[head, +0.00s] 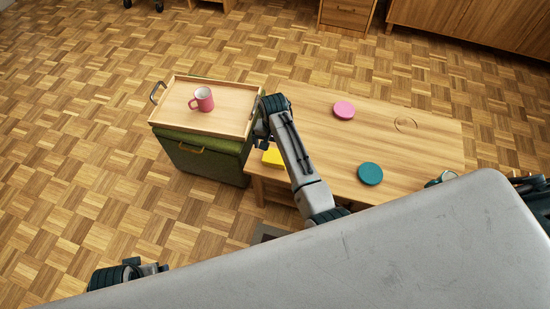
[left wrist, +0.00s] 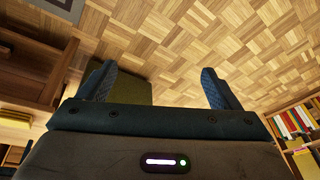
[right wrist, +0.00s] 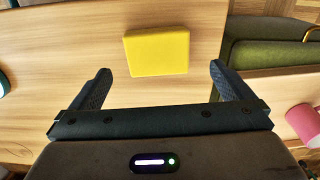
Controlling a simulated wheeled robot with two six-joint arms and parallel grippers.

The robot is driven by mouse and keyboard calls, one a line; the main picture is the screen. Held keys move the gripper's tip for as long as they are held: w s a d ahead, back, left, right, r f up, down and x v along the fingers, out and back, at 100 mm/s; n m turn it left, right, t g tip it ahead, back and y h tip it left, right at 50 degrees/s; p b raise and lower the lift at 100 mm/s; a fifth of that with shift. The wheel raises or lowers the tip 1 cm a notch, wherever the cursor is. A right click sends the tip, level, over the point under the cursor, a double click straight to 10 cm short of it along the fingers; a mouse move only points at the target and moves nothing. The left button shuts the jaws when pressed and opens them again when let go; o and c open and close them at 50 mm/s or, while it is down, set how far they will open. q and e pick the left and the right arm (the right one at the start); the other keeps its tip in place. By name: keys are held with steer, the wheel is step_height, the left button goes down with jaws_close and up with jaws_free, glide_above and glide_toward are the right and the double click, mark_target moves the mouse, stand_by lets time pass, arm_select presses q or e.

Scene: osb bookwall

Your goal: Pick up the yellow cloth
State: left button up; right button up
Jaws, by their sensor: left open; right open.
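The yellow cloth (head: 272,156) is a flat, folded, square-edged pad on the wooden table, near its left end. In the head view my right arm partly hides it. In the right wrist view the yellow cloth (right wrist: 157,52) lies whole, ahead of and between the fingertips. My right gripper (right wrist: 160,72) is open and empty, apart from the cloth. In the head view the right gripper (head: 262,143) is beside the cloth, near the tray's corner. My left gripper (left wrist: 158,82) is open and empty above the parquet floor, away from the table.
A wooden tray (head: 238,124) with a pink mug (head: 204,99) rests on a green ottoman (head: 205,163), close to the right gripper. The table (head: 310,98) bears a pink disc (head: 344,110) and a teal disc (head: 370,174). Open floor lies to the left.

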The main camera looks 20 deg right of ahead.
mark_target(276, 156)
steer(key=f, duration=0.4)
steer(key=shift+d+f+b, duration=0.15)
steer(key=shift+d+b, duration=0.1)
steer(key=shift+b, duration=0.15)
steer(key=shift+f, duration=0.6)
steer(key=c, duration=0.9)
arm_select(q)
steer(key=v, duration=0.3)
steer(key=shift+w+r, duration=0.15)
arm_select(e)
steer(key=shift+r, duration=0.15)
